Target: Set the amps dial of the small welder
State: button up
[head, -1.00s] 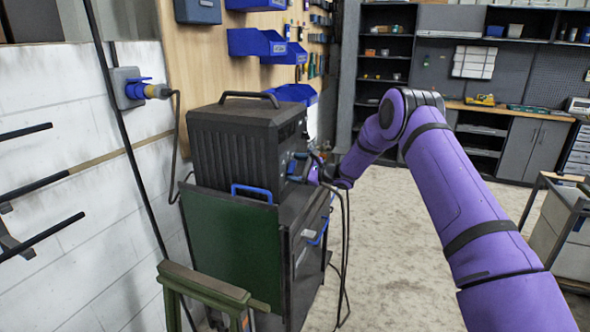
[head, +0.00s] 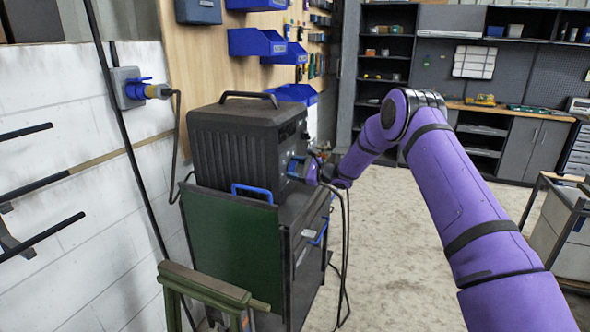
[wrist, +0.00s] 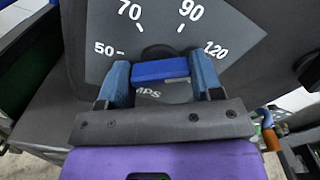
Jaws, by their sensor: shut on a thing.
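The small welder (head: 232,146) is a dark ribbed box with a top handle, standing on a cart at the left in the head view. Its front faces right, partly hidden by my arm. In the wrist view the amps scale (wrist: 224,22) shows 50, 70, 90 and 120. The dial (wrist: 160,71) has a blue grip bar and a dark round part behind it. My gripper (wrist: 162,76) has its two blue fingers at both ends of the bar, shut on it. The lettering below is partly covered. The dial's pointer is hidden.
A dark cart (head: 305,240) with a green side panel (head: 235,250) carries the welder. Black cables hang beside its front. A blue plug sits in a wall socket (head: 128,88) at the left. Open pale floor (head: 400,270) lies to the right.

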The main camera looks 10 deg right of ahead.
jog(key=shift+m, duration=4.6)
jog(key=o, duration=0.9)
jog(key=v, duration=1.1)
